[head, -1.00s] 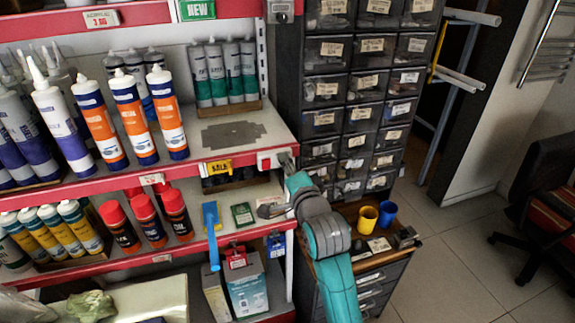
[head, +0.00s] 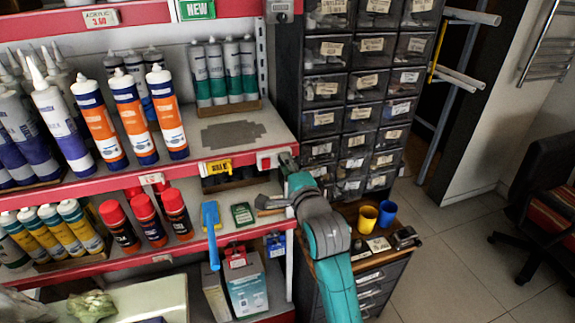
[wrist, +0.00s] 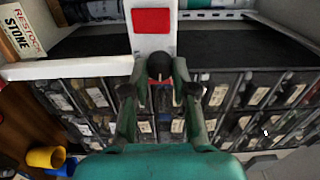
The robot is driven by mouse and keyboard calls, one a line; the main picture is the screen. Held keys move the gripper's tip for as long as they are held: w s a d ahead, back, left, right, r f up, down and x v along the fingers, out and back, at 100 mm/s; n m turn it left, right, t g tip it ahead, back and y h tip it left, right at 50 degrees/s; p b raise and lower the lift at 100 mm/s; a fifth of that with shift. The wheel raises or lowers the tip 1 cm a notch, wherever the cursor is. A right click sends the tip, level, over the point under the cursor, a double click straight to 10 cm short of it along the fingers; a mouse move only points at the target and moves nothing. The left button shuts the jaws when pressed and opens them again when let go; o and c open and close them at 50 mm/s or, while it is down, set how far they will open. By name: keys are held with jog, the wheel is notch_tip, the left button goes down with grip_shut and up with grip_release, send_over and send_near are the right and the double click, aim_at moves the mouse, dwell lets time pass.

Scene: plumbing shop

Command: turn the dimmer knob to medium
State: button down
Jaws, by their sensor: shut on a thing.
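A white box with a red square (wrist: 152,22) is fixed at the right end of the red shelf edge; it also shows in the head view (head: 266,160). In the head view my gripper (head: 287,160) is at the box and hides the knob. I cannot read any scale or setting around the knob.
A shelf (head: 262,135) with tubes and cans lies to the left. A cabinet of small labelled drawers (head: 340,100) stands close behind my gripper. Yellow (head: 367,219) and blue (head: 387,213) cups stand on the lower counter. Floor on the right is open, up to a chair (head: 545,190).

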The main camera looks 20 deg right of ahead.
jog(key=shift+f, duration=0.1)
jog(key=c, duration=1.2)
grip_release()
jog(key=shift+s, duration=0.1)
jog(key=s, duration=1.1)
jog(key=shift+s, duration=0.4)
jog(key=s+f+n+g, duration=0.2)
jog(key=s+f+n, duration=0.7)
jog(key=s+f, duration=0.95)
jog(key=s+n, duration=0.3)
jog(key=s, duration=0.4)
jog(key=s+f+n, duration=0.1)
jog(key=s+n, duration=0.2)
jog(key=s, duration=0.5)
jog(key=s+n+g, duration=0.1)
jog(key=s+n, duration=0.2)
jog(key=s, duration=0.5)
jog(key=shift+f, duration=0.3)
